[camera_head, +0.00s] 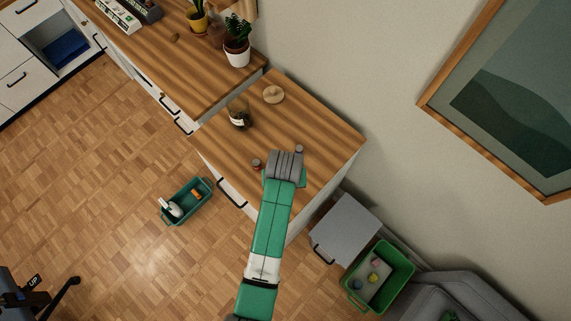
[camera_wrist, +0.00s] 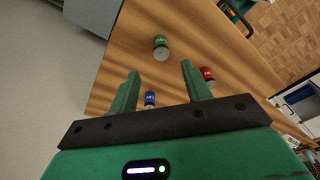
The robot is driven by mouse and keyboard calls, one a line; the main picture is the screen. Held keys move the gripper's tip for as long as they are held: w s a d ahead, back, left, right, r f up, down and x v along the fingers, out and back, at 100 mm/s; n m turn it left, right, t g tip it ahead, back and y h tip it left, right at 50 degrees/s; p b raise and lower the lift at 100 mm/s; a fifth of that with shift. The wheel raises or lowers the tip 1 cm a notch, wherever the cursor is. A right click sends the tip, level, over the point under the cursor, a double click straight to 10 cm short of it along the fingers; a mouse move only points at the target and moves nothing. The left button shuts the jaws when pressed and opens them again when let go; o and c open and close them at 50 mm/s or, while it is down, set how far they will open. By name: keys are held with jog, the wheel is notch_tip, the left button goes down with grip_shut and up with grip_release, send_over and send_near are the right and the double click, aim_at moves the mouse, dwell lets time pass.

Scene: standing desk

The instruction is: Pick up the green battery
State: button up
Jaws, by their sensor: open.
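The green battery (camera_wrist: 161,48) is a short cylinder with a silver end on the wooden desk. In the wrist view it lies beyond the fingertips, in line with the gap between them. A red battery (camera_wrist: 207,74) is just outside the right finger. In the head view my gripper (camera_head: 286,165) covers part of the desk; I cannot clearly make out the green battery there.
The wooden desk (camera_head: 325,140) also bears a glass jar (camera_head: 239,115) and a round wooden object (camera_head: 273,94) farther back. A potted plant (camera_head: 237,50) stands on the adjoining counter. A teal basket (camera_head: 187,201) is on the floor, and a green bin (camera_head: 379,277) is at lower right.

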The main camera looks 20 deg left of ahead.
jog(key=f, duration=0.7)
jog(key=shift+w+a+f, duration=0.25)
jog(key=shift+w+a, duration=0.1)
grip_shut()
